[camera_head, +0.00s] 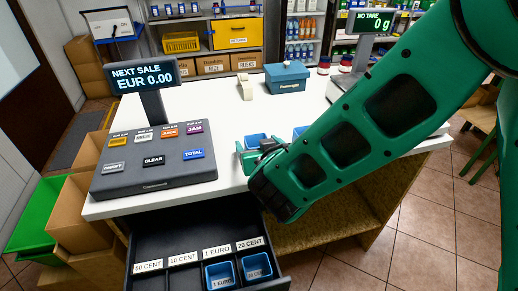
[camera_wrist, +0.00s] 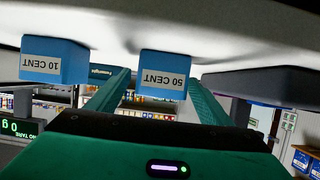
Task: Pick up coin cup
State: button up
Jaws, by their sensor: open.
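The blue 50 CENT cup (camera_head: 256,138) stands on the white counter, partly hidden by my gripper (camera_head: 258,153). In the upside-down wrist view the 50 CENT cup (camera_wrist: 163,70) shows between my two green fingers, which are open. I cannot tell whether the fingers touch it. A second blue cup (camera_head: 299,131) stands to its right, partly behind my arm. In the wrist view this one reads 10 CENT (camera_wrist: 54,60) and lies outside the fingers.
The open drawer (camera_head: 160,249) below the counter has labelled slots; a 1 EURO cup (camera_head: 219,276) and a 20 CENT cup (camera_head: 257,268) sit in it. The cash register (camera_head: 152,178) stands left of my gripper. A blue-grey box (camera_head: 287,78) stands farther back.

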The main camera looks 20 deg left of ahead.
aim_at(255, 141)
jog(key=x, duration=0.4)
jog(key=shift+w+f, duration=0.15)
jog(key=c, duration=1.1)
